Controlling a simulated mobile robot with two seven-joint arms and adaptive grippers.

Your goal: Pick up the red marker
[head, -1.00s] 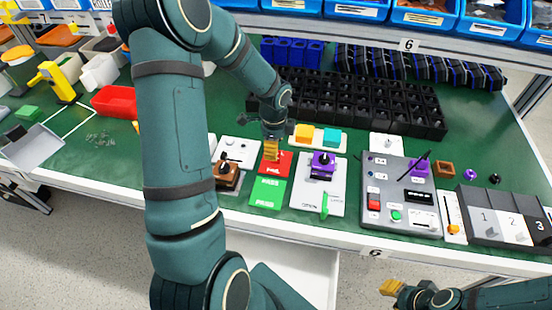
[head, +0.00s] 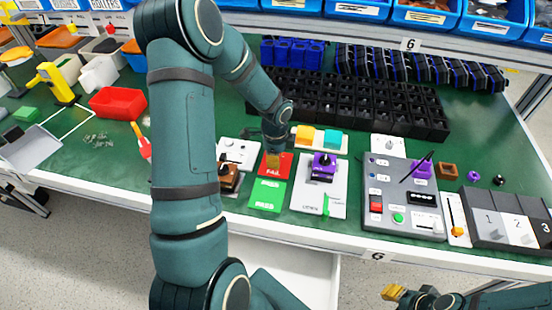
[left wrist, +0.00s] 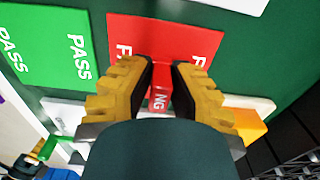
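The red marker (left wrist: 161,90) is a small red block with "NG" on it. In the left wrist view it is between the two yellow fingers of my left gripper (left wrist: 164,66), over the red FAIL card (left wrist: 190,38). The fingers are close on both sides of it; whether they press on it cannot be told. In the head view my left gripper (head: 272,158) points down at the FAIL card (head: 283,168), and the marker cannot be made out. My right gripper (head: 393,292) is low at the bottom right, off the table's front edge, and far from the marker.
A green PASS card (head: 267,195) lies in front of the FAIL card. A brown-based switch (head: 229,178) is to the left, and a purple switch (head: 323,167) on a white plate is to the right. A grey control panel (head: 402,205) stands further right. Black bins (head: 350,105) are behind.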

